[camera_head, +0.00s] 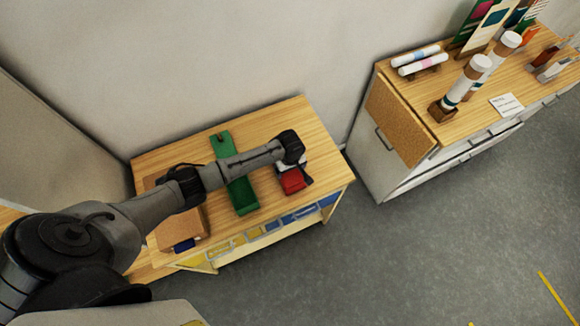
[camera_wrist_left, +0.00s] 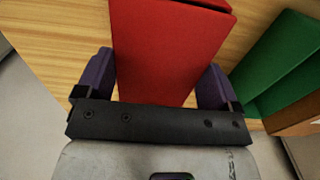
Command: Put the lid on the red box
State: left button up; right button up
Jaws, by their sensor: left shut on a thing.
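A red piece (camera_head: 293,181) is at the right end of the small wooden table, under my left gripper (camera_head: 290,166). In the left wrist view the red piece (camera_wrist_left: 170,45) is a broad, flat-faced block between the two purple fingers, which touch its sides. My left gripper is shut on it. I cannot tell whether this piece is the lid or the red box, or whether it touches the table. No separate second red part shows clearly. My right gripper is in neither view.
A long green tray (camera_head: 243,196) lies left of the red piece, and its green side also shows in the wrist view (camera_wrist_left: 280,65). A brown box (camera_head: 180,226) is on the table's left part. Another wooden-topped cabinet (camera_head: 430,108) with rolls and cards stands to the right.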

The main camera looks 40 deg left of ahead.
pick_arm(q)
jog(key=shift+f, duration=0.1)
dwell(0.5)
jog(key=shift+s+a+f, duration=0.1)
jog(key=shift+s+f, duration=0.05)
jog(key=shift+f, duration=0.15)
